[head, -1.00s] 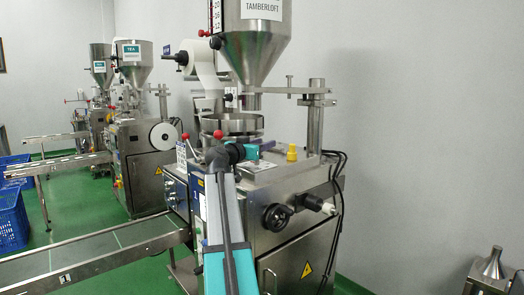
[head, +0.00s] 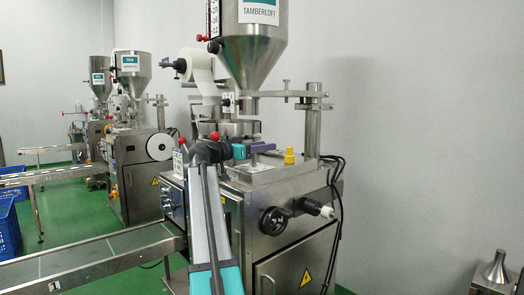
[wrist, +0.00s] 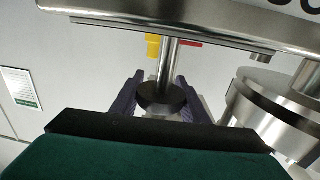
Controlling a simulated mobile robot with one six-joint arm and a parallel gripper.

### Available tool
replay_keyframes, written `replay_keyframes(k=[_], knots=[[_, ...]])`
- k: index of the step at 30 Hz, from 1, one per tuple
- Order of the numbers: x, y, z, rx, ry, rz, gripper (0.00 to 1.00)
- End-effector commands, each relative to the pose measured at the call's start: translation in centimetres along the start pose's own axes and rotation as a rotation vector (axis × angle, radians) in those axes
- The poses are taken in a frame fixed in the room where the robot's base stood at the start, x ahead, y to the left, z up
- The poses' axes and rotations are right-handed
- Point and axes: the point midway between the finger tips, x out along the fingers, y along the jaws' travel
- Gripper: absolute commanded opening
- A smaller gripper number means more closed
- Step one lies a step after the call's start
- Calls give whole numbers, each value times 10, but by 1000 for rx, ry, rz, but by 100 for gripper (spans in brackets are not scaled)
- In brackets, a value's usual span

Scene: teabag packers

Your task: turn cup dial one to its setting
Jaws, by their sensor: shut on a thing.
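My gripper (head: 262,147) is over the top of the nearest packing machine (head: 300,190), beside its round metal cup unit (head: 240,128). In the wrist view the purple fingers (wrist: 158,95) stand on both sides of a round black knob (wrist: 162,98) on a steel shaft, which I take for cup dial one. The gripper is shut on this knob. No marks or pointer on the knob can be made out, so its setting cannot be read. In the head view my arm and gripper hide the knob.
A yellow knob (head: 290,156) stands just right of my gripper. Red-topped levers (head: 214,137) are close to my wrist. The steel hopper (head: 250,45) and a clamp post (head: 313,120) rise above. A black handwheel (head: 274,220) is on the machine's front.

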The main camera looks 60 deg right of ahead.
Motion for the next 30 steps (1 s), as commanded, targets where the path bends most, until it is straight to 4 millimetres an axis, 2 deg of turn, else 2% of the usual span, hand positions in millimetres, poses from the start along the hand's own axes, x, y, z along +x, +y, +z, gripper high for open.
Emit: replay_keyframes(k=[15,16,19,30], knots=[[0,1,0,0,-1,19,18],[0,1,0,0,-1,19,44],[0,1,0,0,-1,19,60],[-2,1,0,0,0,18,60]])
